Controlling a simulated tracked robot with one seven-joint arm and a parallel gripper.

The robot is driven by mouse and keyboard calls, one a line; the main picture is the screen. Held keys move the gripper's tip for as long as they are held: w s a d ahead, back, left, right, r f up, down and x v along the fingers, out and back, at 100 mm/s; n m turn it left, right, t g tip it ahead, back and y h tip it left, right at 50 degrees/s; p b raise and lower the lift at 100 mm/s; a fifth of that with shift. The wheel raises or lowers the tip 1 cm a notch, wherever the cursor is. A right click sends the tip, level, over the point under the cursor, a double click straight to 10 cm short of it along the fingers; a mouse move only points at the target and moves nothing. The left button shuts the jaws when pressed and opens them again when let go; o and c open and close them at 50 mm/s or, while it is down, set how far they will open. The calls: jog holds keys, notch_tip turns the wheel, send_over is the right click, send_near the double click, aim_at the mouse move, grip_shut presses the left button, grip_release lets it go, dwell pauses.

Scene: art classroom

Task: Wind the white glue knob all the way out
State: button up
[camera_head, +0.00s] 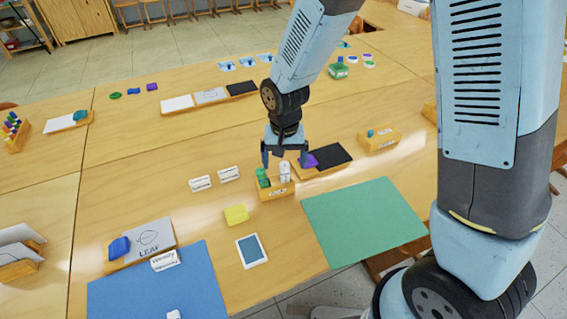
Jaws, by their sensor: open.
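My gripper (285,157) is open and points down at the middle of the table. It is just above and behind a small wooden holder (276,193). A white glue stick (285,172) stands upright in the holder's right side, and a green glue stick (262,178) stands in its left side. The gripper's fingers are close to the tops of both sticks. I cannot tell whether they touch either one. The knob of the white glue stick is too small to make out clearly.
A purple block (308,161) by a black card (330,156) lies close right of the gripper. A yellow block (237,214), a white-framed card (251,250), a green mat (364,222) and a blue mat (155,288) lie in front. Bare wood surrounds the holder's left side.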

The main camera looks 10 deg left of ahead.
jog(key=n, duration=1.1)
jog(key=shift+c, duration=0.4)
jog(key=c, duration=1.4)
jog(key=shift+c, duration=0.2)
jog(key=m, duration=0.5)
jog(key=shift+s+m, duration=0.1)
jog(key=shift+m, duration=0.3)
jog(key=m, duration=0.5)
